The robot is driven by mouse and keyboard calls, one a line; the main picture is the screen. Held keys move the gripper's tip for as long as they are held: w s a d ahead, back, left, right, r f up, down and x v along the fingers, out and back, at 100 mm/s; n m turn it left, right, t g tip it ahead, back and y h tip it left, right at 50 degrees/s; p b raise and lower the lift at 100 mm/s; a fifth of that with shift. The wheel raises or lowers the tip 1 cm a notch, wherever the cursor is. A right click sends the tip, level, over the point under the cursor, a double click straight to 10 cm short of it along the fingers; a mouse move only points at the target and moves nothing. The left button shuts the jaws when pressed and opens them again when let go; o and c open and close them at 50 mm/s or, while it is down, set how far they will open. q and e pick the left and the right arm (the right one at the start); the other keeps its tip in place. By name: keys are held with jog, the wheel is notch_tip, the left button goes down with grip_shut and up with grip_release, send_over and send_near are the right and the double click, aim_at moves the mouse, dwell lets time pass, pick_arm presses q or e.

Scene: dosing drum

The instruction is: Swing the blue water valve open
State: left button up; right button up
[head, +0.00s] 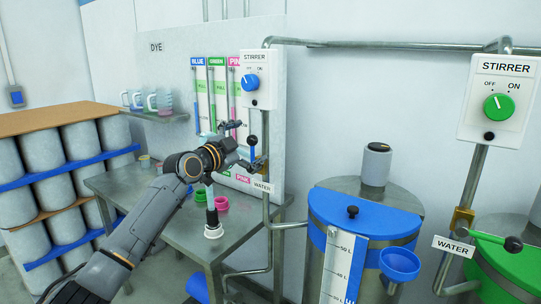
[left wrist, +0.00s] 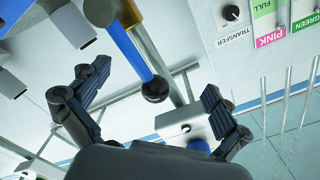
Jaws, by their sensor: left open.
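The blue water valve's lever (head: 253,153) stands upright with a black ball knob at its top, on the pipe above the near WATER label (head: 262,184) in the head view. Its brass body is partly covered by my gripper. My left gripper (head: 243,147) is open beside the lever. In the left wrist view the blue lever (left wrist: 130,50) runs down from the top, and its black knob (left wrist: 155,88) lies between the spread fingers of the left gripper (left wrist: 152,100). I cannot tell if a finger touches it. My right gripper is not in view.
A white stirrer box (head: 257,92) with a blue dial hangs above the valve. The blue-lidded drum (head: 330,203) stands to the right. A second WATER valve with a green lever (head: 487,237) is at far right. The metal table (head: 245,225) holds coloured cups below my arm.

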pick_arm(q)
jog(key=shift+s+d+r, duration=0.1)
jog(key=shift+s+a, duration=0.3)
jog(key=shift+a, duration=0.05)
jog(key=p+v, duration=0.1)
jog(key=v, duration=0.7)
